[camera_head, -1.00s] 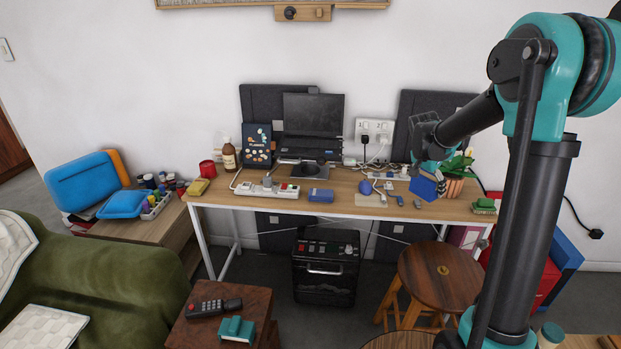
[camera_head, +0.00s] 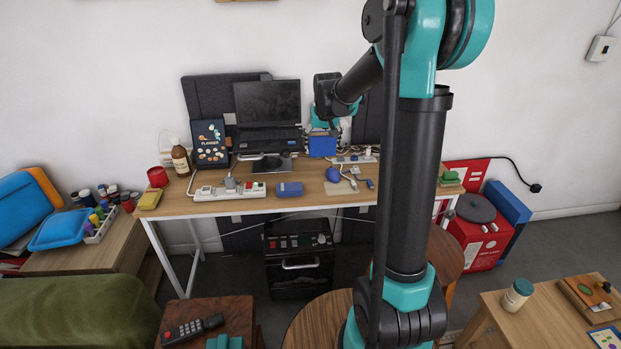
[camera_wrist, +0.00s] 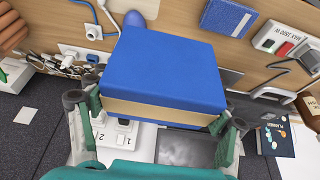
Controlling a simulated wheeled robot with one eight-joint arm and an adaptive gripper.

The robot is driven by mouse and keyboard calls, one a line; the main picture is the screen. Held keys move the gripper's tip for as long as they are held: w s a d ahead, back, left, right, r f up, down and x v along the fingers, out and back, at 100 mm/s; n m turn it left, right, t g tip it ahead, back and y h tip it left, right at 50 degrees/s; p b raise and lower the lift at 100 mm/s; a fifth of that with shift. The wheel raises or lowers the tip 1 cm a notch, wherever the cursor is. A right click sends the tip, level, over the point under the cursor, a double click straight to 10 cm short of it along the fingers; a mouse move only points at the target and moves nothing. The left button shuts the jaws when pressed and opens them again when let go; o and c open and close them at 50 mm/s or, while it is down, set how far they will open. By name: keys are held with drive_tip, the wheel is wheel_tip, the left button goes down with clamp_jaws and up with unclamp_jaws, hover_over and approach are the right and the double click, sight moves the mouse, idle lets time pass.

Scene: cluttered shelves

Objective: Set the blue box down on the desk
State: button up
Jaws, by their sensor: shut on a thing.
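The blue box (camera_head: 322,145) is held by my gripper (camera_head: 324,120) near the back of the desk (camera_head: 230,209), just right of the laptop. In the wrist view the blue box (camera_wrist: 165,75) fills the middle, with a tan band along its near side. My gripper (camera_wrist: 160,118) has a finger at each side of it and is shut on it. In the head view the box appears upright at or just above the desk's back part; whether it touches the desk cannot be told.
The laptop (camera_head: 268,110) and wall sockets lie close by the box. A blue mouse (camera_head: 333,174), a small blue case (camera_head: 289,189), a power strip (camera_head: 229,190) and cables lie on the desk. Some bare wood shows along the front edge.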

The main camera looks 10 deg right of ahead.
sight(320, 186)
wheel_tip(320, 186, down, 16)
drive_tip(key=shift+f, duration=0.2)
idle(0.4)
drive_tip(key=o, duration=0.9)
drive_tip(key=shift+f, duration=0.1)
drive_tip(key=v, duration=1.2)
drive_tip(key=s+d+f, duration=0.1)
drive_tip(key=s, duration=0.8)
drive_tip(key=s+d+f, duration=0.2)
drive_tip(key=s, duration=0.8)
drive_tip(key=s+d+f, duration=0.1)
drive_tip(key=s+f, duration=0.1)
drive_tip(key=s, duration=0.8)
drive_tip(key=shift+s+d+f, duration=0.1)
drive_tip(key=shift+s+d, duration=0.1)
drive_tip(key=shift+d, duration=0.05)
